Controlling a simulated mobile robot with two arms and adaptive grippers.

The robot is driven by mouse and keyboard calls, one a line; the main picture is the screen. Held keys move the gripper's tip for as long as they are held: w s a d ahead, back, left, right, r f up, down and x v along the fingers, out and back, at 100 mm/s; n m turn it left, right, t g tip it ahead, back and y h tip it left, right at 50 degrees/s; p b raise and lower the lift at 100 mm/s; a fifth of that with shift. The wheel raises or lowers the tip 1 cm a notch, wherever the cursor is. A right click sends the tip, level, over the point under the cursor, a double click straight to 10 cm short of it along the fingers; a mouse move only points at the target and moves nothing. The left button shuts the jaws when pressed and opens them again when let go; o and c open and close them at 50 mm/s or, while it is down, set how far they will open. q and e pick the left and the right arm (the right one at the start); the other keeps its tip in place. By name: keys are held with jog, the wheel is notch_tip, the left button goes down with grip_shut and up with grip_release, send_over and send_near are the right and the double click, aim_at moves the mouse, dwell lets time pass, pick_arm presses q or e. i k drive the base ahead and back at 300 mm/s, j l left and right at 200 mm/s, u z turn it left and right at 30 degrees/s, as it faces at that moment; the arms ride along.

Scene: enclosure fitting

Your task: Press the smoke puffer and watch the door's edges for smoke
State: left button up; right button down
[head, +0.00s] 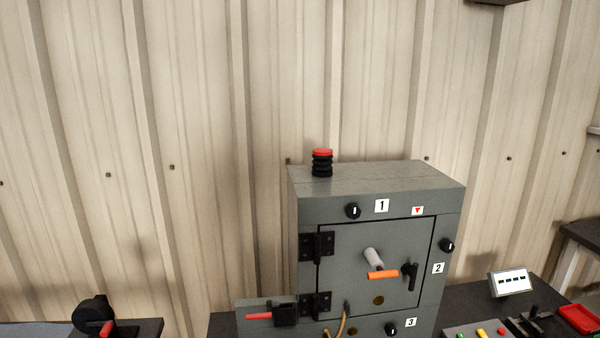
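The smoke puffer (322,163), a black ribbed bellows with a red cap, stands upright on top of the grey enclosure (310,218). The enclosure's door (345,275) looks shut in its frame, with two black hinges on its left edge. A pale knob with an orange bar (383,274) sticks out of the door, and a black latch handle (411,275) is at its right edge. I see no smoke along the door's visible edges. Neither of my grippers is in view.
A button panel (478,331), a small display (511,282) and a red tray (580,319) are at right. Corrugated wall stands behind.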

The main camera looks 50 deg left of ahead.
aim_at(323, 151)
jog(key=u, duration=1.55)
